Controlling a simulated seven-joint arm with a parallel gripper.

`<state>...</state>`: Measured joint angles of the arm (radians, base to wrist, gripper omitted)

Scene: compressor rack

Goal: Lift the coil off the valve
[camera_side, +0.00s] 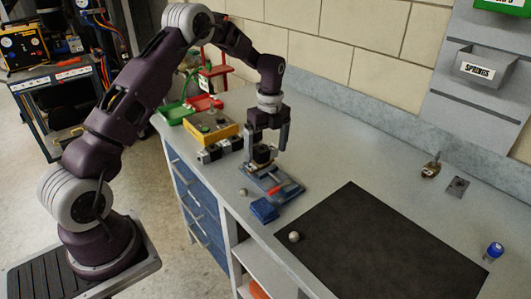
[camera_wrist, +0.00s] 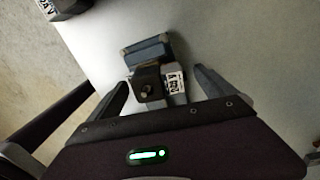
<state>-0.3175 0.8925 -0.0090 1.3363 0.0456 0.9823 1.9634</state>
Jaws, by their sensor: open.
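The coil (camera_side: 262,155) is a small dark block with a white label on one side. It sits on the valve, whose round metal stem end (camera_wrist: 146,90) shows on top of the coil (camera_wrist: 150,76) in the wrist view. The valve body is mostly hidden beneath. A blue-grey vise-like fixture (camera_side: 272,184) holds them on the bench. My gripper (camera_side: 267,149) points down over the coil. In the wrist view my gripper (camera_wrist: 160,77) is open, one finger on each side of the coil, with visible gaps.
A yellow-based box (camera_side: 212,130) and dark blocks (camera_side: 210,154) stand left of the fixture. A blue block (camera_side: 264,210) and small round knobs (camera_side: 294,237) lie in front. A black mat (camera_side: 380,245) lies bare at right. A blue-capped bottle (camera_side: 494,250) stands beyond it.

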